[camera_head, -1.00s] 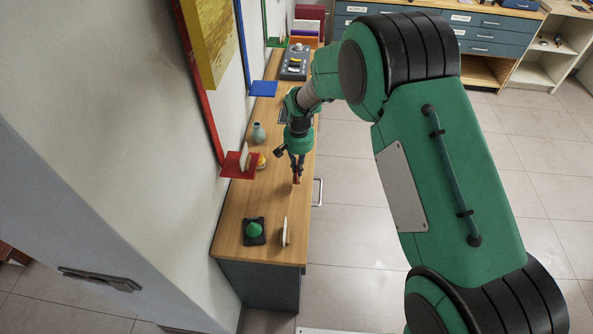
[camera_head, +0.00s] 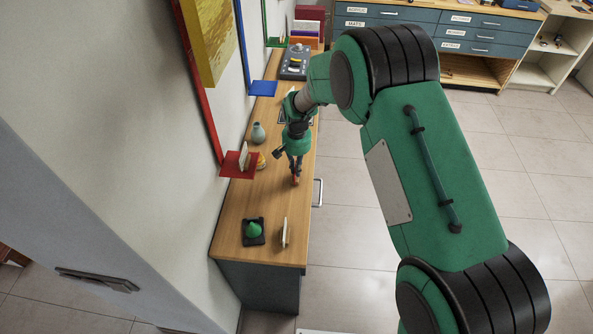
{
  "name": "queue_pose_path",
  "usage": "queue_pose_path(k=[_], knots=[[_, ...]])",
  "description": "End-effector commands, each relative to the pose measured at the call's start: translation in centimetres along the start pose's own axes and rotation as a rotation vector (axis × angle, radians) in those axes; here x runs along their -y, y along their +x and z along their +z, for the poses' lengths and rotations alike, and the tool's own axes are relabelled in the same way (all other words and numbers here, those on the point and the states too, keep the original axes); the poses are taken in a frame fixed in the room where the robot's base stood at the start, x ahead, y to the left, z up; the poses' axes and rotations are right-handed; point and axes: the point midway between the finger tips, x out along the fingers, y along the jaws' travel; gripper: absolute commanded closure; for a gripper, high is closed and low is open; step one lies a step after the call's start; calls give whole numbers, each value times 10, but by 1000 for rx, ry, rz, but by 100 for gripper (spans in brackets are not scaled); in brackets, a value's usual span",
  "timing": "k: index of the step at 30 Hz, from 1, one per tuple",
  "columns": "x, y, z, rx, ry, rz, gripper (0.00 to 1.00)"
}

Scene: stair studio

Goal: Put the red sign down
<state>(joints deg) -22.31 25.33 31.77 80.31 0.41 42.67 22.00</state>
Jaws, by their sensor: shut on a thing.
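My gripper (camera_head: 295,175) is over the right part of the long wooden counter, pointing down. It is shut on a small red thing (camera_head: 295,181), which I take to be the red sign. The red thing is mostly hidden by the fingers, and its face cannot be read. It is at or just above the counter top (camera_head: 265,200); I cannot tell whether it touches.
A white upright piece (camera_head: 285,232) and a green cone on a dark base (camera_head: 253,231) stand at the near end. A red shelf (camera_head: 238,165) with a pale piece, a yellowish object (camera_head: 261,162) and a grey-blue vase (camera_head: 258,132) are to the left. Bare counter lies between.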

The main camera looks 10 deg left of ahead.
Motion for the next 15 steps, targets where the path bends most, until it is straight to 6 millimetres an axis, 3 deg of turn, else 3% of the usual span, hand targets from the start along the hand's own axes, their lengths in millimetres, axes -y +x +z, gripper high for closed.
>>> queue_pose_path(k=[15], knots=[[0,7,0,-1,0,0,100]])
